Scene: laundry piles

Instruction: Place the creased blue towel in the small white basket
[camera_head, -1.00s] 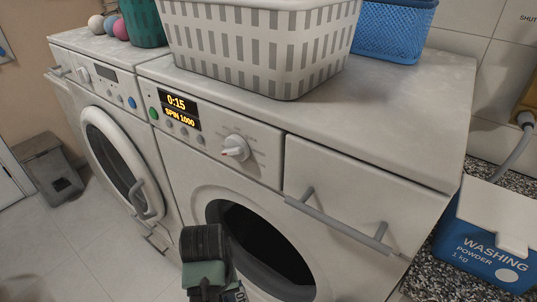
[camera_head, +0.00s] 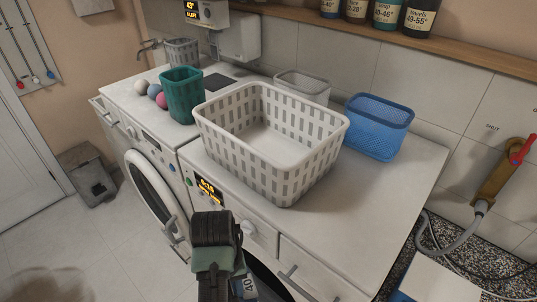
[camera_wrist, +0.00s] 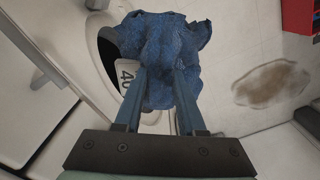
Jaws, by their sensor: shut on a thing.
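The crumpled blue towel (camera_wrist: 160,45) hangs from my gripper (camera_wrist: 161,75) in the wrist view, pinched between the two fingers. A white tag reading 40 (camera_wrist: 127,74) shows at its left side. In the head view my arm's end is low in the middle, in front of the washer; the fingertips and most of the towel are hidden there. A small whitish basket (camera_head: 302,86) stands behind the large slotted white basket (camera_head: 322,160) on the machine top. A smaller light slotted basket (camera_head: 182,53) stands at the far back left near the tap. The large basket looks empty.
A green bin (camera_head: 182,97) and several coloured balls (camera_head: 155,92) stand left of the large basket; a blue basket (camera_head: 379,128) stands right. The machine top (camera_head: 375,205) is clear at right front. Bottles line a shelf (camera_head: 450,52) above. A brown stain (camera_wrist: 270,84) marks the floor.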

